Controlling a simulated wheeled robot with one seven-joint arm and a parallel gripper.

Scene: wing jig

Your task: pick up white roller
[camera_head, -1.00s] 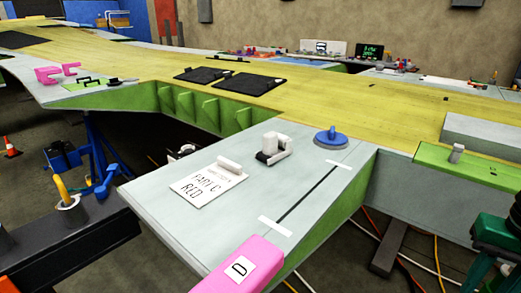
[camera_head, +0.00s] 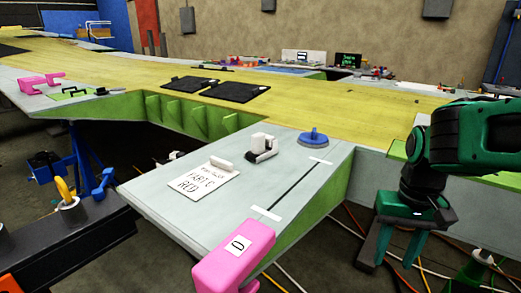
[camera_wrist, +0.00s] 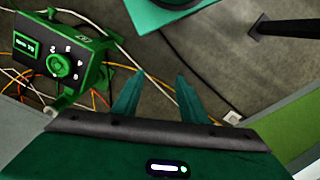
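A short white cylinder, which looks like the white roller (camera_head: 221,163), lies on the top edge of a white sheet (camera_head: 203,184) with handwriting, on the pale wing surface. My gripper (camera_head: 396,248) is at the right in the head view, pointing down beyond the wing's edge, well to the right of the roller. In the wrist view my gripper (camera_wrist: 158,90) has its two green fingers apart with nothing between them, only floor and cables beneath. The roller is not in the wrist view.
A white-and-black dispenser (camera_head: 263,147) and a blue round object (camera_head: 313,138) stand right of the roller. A pink block marked D (camera_head: 234,256) sits at the wing's near corner. A green device with a dial (camera_wrist: 62,62) and loose cables lie below my gripper.

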